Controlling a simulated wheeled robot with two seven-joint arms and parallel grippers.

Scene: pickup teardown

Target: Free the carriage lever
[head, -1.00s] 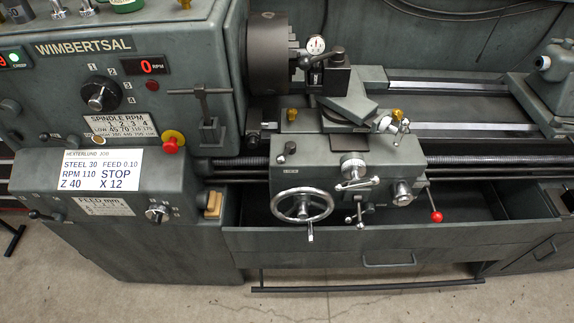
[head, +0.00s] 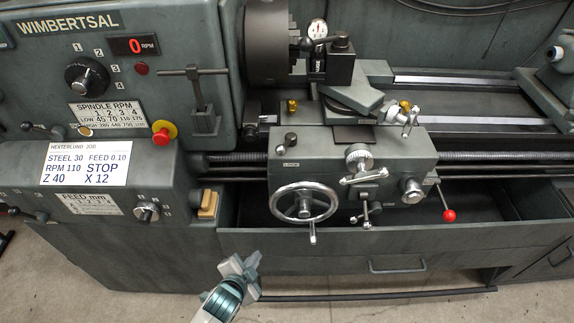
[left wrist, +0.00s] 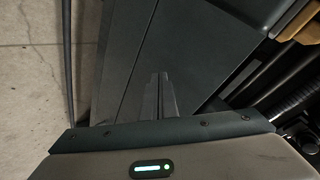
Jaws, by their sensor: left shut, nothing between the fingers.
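The lathe carriage apron (head: 330,182) stands in the middle of the head view. A small dark knobbed lever (head: 291,140) sits on its upper left, above a label that reads LOCK. A lever with a red ball (head: 449,215) hangs tilted at the apron's right end. The chrome handwheel (head: 304,203) is on its lower left. My left gripper (head: 243,264) is shut and empty, in front of the lathe's lower panel, below and left of the handwheel and apart from it. Its closed fingers (left wrist: 160,82) show in the left wrist view. My right gripper is in neither view.
A job card (head: 86,163) and feed controls are on the left housing, with a tan block (head: 208,204) at its corner. The open chip tray (head: 400,238) runs under the apron. A foot bar (head: 370,296) crosses low in front. Bare floor lies below.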

